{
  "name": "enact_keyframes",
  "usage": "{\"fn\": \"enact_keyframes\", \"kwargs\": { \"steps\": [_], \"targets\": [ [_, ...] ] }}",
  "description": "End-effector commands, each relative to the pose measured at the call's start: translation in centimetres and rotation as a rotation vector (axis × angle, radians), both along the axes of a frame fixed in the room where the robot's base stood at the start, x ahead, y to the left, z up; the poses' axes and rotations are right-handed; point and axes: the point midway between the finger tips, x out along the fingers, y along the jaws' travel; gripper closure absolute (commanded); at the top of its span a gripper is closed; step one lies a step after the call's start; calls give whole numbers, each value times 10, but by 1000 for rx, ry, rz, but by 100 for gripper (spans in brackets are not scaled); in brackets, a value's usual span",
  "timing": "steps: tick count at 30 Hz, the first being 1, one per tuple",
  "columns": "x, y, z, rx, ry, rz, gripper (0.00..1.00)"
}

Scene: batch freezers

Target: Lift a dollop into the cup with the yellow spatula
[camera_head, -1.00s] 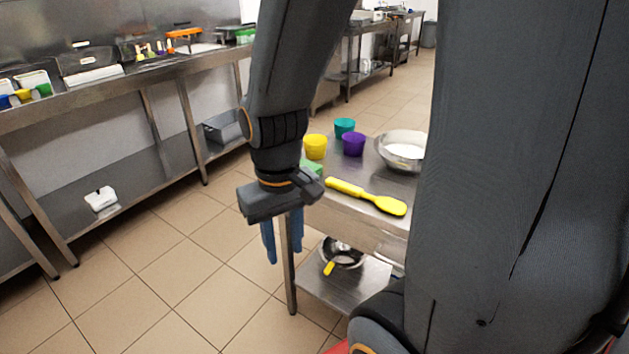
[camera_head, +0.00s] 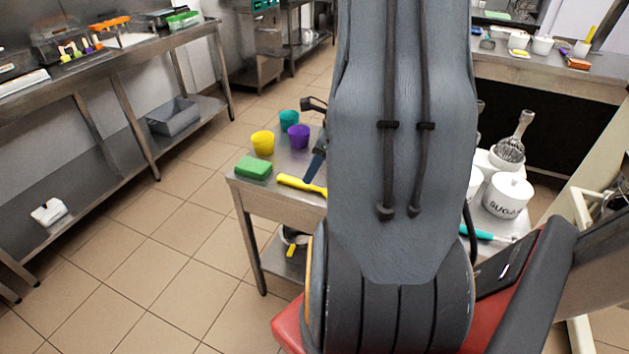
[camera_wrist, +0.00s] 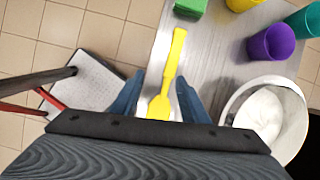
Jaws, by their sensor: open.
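The yellow spatula (camera_wrist: 167,75) lies on the steel table (camera_wrist: 215,60). In the head view its handle (camera_head: 298,184) shows, with the rest hidden behind my arm. My gripper (camera_wrist: 160,83) is open above the spatula, its blue fingers on either side of it in the wrist view, holding nothing. In the head view one blue finger (camera_head: 317,165) shows beside my arm. Yellow (camera_head: 262,144), purple (camera_head: 298,137) and teal (camera_head: 289,120) cups stand on the table.
A green sponge (camera_head: 253,168) lies at the table's left corner. A sugar jar (camera_head: 507,194), a whisk (camera_head: 516,140) and a teal-handled tool (camera_head: 480,233) are to the right of my arm. Tiled floor is open on the left.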

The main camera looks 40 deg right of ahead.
Motion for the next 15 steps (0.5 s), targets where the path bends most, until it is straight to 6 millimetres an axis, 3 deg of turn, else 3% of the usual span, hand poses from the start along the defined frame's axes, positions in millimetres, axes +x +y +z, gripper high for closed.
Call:
{"fn": "enact_keyframes", "kwargs": {
  "steps": [4,15],
  "targets": [
    [-5,-18,-3,28,1,-118,59],
    [10,-15,-34,31,1,-125,59]
  ]
}}
